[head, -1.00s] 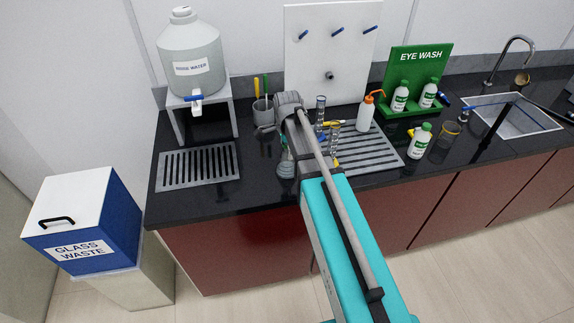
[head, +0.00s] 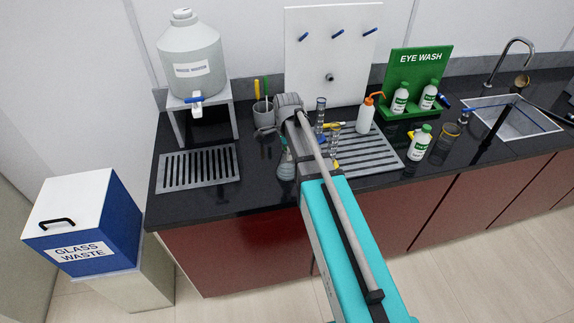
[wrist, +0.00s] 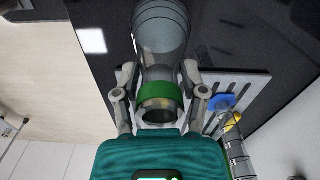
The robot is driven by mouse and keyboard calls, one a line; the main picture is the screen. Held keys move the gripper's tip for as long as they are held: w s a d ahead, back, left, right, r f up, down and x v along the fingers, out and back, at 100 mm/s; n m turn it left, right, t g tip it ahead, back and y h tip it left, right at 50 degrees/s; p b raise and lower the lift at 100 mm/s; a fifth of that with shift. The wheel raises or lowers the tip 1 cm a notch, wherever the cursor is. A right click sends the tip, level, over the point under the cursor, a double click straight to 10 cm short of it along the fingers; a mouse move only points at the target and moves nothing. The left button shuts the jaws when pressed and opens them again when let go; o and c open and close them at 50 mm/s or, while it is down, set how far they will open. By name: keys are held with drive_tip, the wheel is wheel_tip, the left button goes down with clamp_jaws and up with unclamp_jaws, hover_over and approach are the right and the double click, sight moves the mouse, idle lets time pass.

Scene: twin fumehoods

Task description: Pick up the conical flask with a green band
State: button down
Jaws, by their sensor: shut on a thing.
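The conical flask with a green band (wrist: 160,32) is clear glass with the band around its neck. In the wrist view its mouth points towards the camera and its body widens away. My gripper (wrist: 160,76) has one finger on each side of the neck and is shut on it. In the head view the flask (head: 286,170) shows beside my arm at the front part of the black counter. My gripper there is partly hidden by my wrist. I cannot tell whether the flask's base touches the counter.
A slotted drain plate (head: 375,152), glass cylinders (head: 334,143) and an orange-topped wash bottle (head: 366,113) stand right of my arm. A grey cup (head: 262,112) with tools is behind. A second slotted plate (head: 198,167) lies left. The counter's front edge is close to the flask.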

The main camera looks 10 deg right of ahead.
drive_tip(key=shift+r, duration=0.1)
idle(0.3)
drive_tip(key=s+r+p, duration=1.2)
drive_tip(key=s+p, duration=0.1)
drive_tip(key=s, duration=0.1)
drive_tip(key=shift+r, duration=0.4)
idle(0.7)
